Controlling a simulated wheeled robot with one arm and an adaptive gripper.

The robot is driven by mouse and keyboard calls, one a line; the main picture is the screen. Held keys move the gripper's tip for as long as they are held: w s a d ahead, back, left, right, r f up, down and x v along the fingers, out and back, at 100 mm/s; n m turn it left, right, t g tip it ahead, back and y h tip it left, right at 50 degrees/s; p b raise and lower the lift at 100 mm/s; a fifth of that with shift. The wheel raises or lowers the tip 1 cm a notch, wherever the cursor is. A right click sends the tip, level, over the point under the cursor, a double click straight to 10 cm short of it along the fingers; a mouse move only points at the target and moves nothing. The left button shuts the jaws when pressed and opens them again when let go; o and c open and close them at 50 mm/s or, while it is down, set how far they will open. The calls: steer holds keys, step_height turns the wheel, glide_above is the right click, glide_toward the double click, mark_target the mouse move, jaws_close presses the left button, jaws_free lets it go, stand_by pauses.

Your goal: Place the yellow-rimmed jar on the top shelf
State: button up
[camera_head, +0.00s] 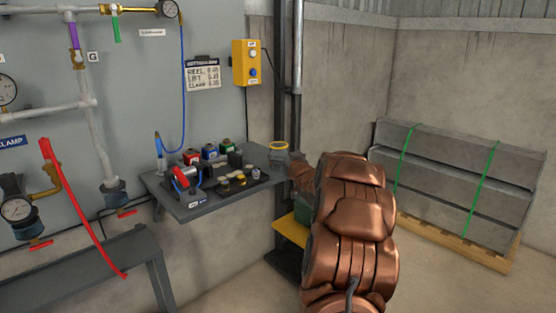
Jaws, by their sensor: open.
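The yellow-rimmed jar (279,156) is at the back right corner of the grey top shelf (192,212), and its yellow ring shows at the top. It looks upright; whether its base rests on the shelf is hard to tell. My copper arm reaches up from the bottom of the view. My gripper (293,163) is at its far end, right beside the jar on its right side. The gripper is open, but its fingers are small and partly hidden by the arm. Whether they touch the jar cannot be seen.
The shelf also holds red, blue and green small containers (209,151), a red-and-grey tool (184,179) and a dark tray (235,186). A yellow lower shelf (288,230) is below, partly behind my arm. Pipes and a red-handled valve stand at left; strapped grey blocks (450,180) are at right.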

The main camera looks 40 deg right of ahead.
steer(key=shift+b+x, duration=0.35)
steer(key=shift+x, duration=2.25)
steer(key=shift+a+r, duration=0.1)
steer(key=c, duration=1.5)
steer(key=shift+o, duration=0.2)
step_height(320, 180, up, 4)
steer(key=shift+s+a+f+p, duration=0.1)
steer(key=shift+s+f+p, duration=0.1)
steer(key=shift+p, duration=0.45)
steer(key=s+a+r, duration=0.1)
steer(key=s+a, duration=0.8)
steer(key=s, duration=0.3)
steer(key=shift+s+a+r, duration=0.15)
steer(key=shift+a+r, duration=0.05)
steer(key=shift+r, duration=0.1)
